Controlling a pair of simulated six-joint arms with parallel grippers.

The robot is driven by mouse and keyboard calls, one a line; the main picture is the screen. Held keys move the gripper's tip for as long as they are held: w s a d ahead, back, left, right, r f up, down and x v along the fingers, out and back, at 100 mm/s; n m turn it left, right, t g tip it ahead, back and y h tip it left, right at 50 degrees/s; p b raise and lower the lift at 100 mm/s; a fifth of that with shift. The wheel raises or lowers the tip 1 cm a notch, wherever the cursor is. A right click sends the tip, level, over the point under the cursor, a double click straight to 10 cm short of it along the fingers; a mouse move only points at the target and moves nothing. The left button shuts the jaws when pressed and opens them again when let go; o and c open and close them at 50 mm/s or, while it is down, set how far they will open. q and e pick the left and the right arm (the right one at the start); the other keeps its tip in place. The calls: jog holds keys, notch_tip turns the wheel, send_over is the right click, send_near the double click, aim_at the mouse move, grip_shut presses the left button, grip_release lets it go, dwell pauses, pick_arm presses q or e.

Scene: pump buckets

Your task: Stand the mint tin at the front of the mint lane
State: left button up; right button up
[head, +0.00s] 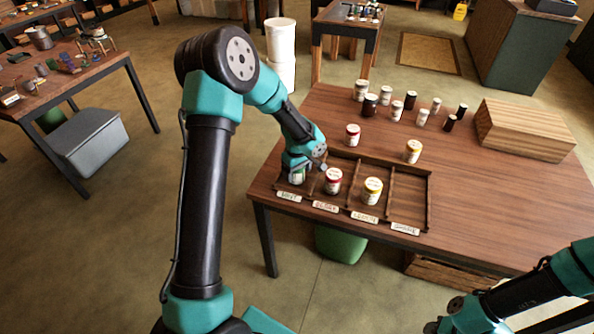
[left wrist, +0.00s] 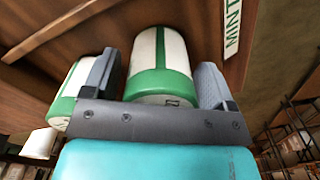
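A mint tin (left wrist: 160,65), white with a green lid and stripe, is between the fingers of my left gripper (left wrist: 158,85) in the left wrist view. Both fingers sit close against its sides. In the head view my left gripper (head: 302,170) is low over the front of the mint lane, the leftmost lane, and mostly hides the tin (head: 298,178). The MINT label (head: 289,197) is on the tray's front edge just before it. A second green-and-white tin (left wrist: 67,100) stands outside the left finger, hidden in the head view. My right gripper is out of view.
A red-lidded tin (head: 333,180) and a yellow-lidded tin (head: 372,190) stand at the fronts of neighbouring lanes. The rightmost lane (head: 408,203) is empty. Several tins stand behind the tray, near a wooden box (head: 522,130).

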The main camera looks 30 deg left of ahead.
pick_arm(q)
jog(key=shift+o, duration=0.5)
notch_tip(320, 180, up, 12)
jog(key=shift+r, duration=0.15)
